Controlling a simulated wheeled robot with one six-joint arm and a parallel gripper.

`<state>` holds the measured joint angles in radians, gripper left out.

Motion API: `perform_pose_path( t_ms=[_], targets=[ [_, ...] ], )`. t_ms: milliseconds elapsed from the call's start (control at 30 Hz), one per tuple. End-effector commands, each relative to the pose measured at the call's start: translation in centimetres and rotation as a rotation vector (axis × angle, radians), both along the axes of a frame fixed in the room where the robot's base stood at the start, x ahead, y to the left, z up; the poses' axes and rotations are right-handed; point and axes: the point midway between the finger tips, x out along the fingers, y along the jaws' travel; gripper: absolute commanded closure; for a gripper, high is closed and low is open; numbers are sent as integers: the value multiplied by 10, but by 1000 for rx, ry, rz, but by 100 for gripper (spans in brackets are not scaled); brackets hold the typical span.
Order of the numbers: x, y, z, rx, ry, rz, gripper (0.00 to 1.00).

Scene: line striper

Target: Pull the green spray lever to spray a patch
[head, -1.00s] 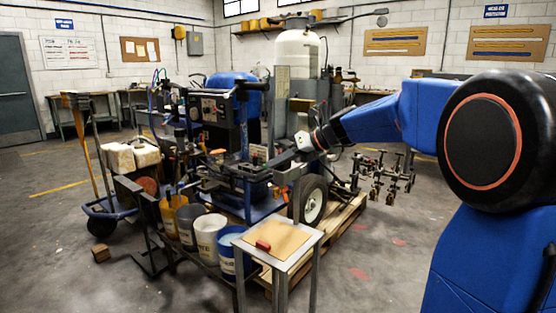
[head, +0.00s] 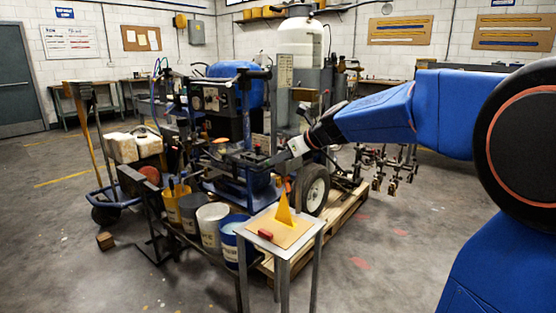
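My gripper (head: 262,161) reaches in from the right to the handle area of the blue line striper (head: 232,100). Its fingertips are small and dark against the machine, so I cannot tell whether they are open or shut on anything. The green spray lever is not clearly discernible; it may be hidden by or blend in with the gripper. A yellow, fan-shaped wedge (head: 285,212) stands over the tan board (head: 292,234) on the small metal stand, narrow at the top and wide at the board. It looks like spray. A red block (head: 265,234) lies on the board's left corner.
Several paint buckets, including a blue and white one (head: 233,240), stand left of the stand (head: 279,255). A wooden pallet (head: 345,212) and a wheel (head: 315,188) lie behind it. A hand cart (head: 115,200) is at left. The right floor is fairly clear.

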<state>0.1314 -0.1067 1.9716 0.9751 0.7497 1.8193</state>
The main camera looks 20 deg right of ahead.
Motion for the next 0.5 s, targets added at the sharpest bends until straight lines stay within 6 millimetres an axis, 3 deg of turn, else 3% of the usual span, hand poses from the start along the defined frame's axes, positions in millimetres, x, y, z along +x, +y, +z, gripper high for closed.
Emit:
perform_pose_path(
  t_ms=[500],
  targets=[
    [0,0,15,1,1,0,100]
  ],
)
